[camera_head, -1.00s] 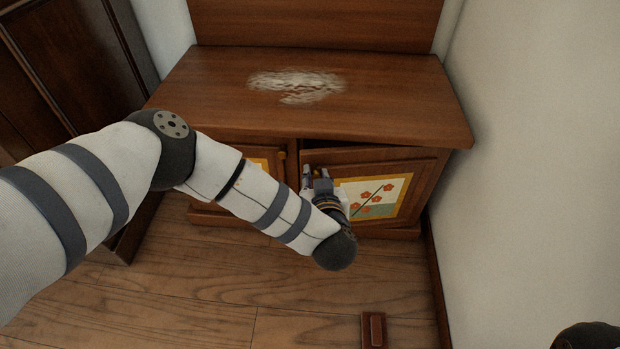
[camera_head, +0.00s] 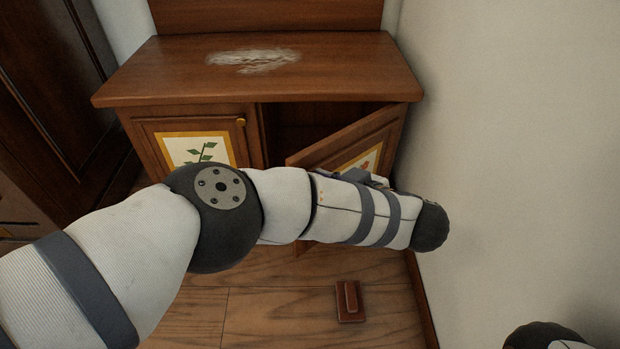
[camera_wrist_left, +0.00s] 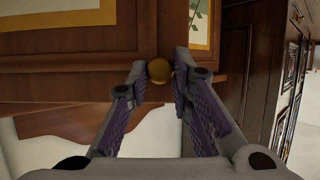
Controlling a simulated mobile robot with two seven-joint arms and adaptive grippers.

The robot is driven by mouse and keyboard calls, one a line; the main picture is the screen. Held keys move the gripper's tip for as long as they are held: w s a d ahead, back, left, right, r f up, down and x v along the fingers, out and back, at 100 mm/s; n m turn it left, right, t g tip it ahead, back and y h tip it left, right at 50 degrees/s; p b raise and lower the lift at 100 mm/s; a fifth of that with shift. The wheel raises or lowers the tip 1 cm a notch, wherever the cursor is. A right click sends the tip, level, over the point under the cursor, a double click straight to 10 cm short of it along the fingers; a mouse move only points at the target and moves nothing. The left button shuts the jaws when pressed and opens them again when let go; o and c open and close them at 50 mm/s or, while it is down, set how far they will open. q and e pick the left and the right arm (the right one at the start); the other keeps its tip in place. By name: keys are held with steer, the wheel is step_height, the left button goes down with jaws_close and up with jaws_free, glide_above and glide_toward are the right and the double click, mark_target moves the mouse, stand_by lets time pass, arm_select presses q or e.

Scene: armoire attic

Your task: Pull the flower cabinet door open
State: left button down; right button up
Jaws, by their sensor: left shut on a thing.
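The flower cabinet door (camera_head: 377,136) is the right door of the low brown cabinet. It stands partly open, swung out from its right side, with a dark gap behind it. Its flower picture (camera_head: 369,159) shows only in part behind my arm. In the left wrist view the round brass knob (camera_wrist_left: 159,70) sits between the fingertips of my left gripper (camera_wrist_left: 161,72), which is shut on it. In the head view this gripper (camera_head: 352,176) is mostly hidden by my forearm. My right gripper is out of view.
The left door (camera_head: 190,124) with a leaf picture is shut. A small brown block (camera_head: 350,301) lies on the floor in front. A white wall (camera_head: 500,150) rises close on the right. A dark wooden cupboard (camera_head: 50,90) stands at the left.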

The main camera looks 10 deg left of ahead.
arm_select(q)
steer(key=shift+s+d+f, duration=0.1)
steer(key=shift+s+d, duration=0.1)
steer(key=shift+d, duration=0.05)
steer(key=c, duration=1.4)
jaws_free()
steer(key=v, duration=0.7)
steer(key=shift+s+d, duration=0.15)
steer(key=shift+d, duration=0.05)
